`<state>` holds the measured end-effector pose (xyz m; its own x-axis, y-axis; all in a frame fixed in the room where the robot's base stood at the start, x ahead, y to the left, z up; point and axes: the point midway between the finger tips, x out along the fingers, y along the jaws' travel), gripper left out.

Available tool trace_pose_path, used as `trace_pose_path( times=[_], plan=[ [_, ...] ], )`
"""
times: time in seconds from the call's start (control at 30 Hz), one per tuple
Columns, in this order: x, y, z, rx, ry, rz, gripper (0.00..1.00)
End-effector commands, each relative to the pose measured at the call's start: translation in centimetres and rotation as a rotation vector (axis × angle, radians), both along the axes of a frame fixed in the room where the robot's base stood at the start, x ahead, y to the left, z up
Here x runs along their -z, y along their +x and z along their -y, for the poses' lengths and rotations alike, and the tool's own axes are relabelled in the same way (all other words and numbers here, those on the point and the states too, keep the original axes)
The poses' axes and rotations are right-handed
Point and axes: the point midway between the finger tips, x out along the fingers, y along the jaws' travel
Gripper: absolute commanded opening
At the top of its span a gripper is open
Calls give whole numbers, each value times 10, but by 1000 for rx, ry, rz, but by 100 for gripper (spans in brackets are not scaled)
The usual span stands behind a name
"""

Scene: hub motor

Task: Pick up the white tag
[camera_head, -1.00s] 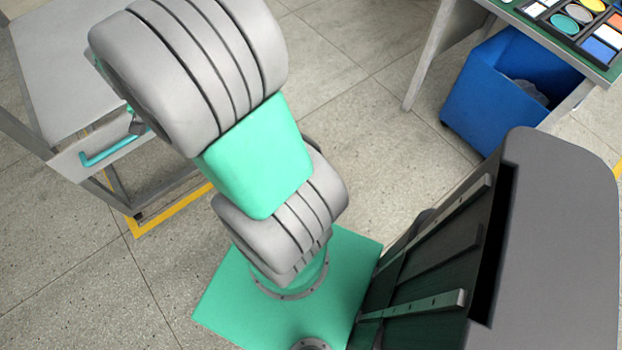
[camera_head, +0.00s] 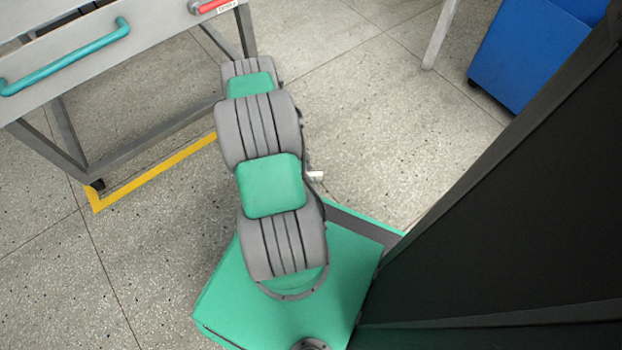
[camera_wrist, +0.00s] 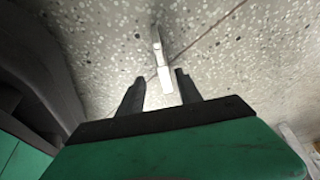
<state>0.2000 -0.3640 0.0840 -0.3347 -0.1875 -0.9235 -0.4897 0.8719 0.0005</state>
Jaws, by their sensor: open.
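A narrow, pale white piece (camera_wrist: 162,68), which looks like the white tag, lies lengthwise in the wrist view. Its near end shows between the fingertips of my gripper (camera_wrist: 160,80). The fingers are apart, and I see no contact with it; how far it is from them I cannot tell. In the head view a small white piece (camera_head: 316,174) shows at the right side of my arm, partly hidden by it. I cannot tell if it is the same thing. My gripper is hidden in the head view.
A grey table with a teal handle (camera_head: 66,58) and a red handle (camera_head: 212,5) with a small white label stands at upper left. A blue bin (camera_head: 525,55) stands at upper right. Yellow tape (camera_head: 150,178) marks the speckled floor. A dark panel fills the right side.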

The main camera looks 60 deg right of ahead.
Motion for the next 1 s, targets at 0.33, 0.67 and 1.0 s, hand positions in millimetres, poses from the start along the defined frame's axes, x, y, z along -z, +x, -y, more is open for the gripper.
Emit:
trace_pose_path(
  times=[0.33,0.67,1.0],
  plan=[
    [46,-10,15,-2,-1,2,42],
    [43,-10,14,-3,0,1,27],
    [43,-10,14,-2,0,1,0]
  ],
)
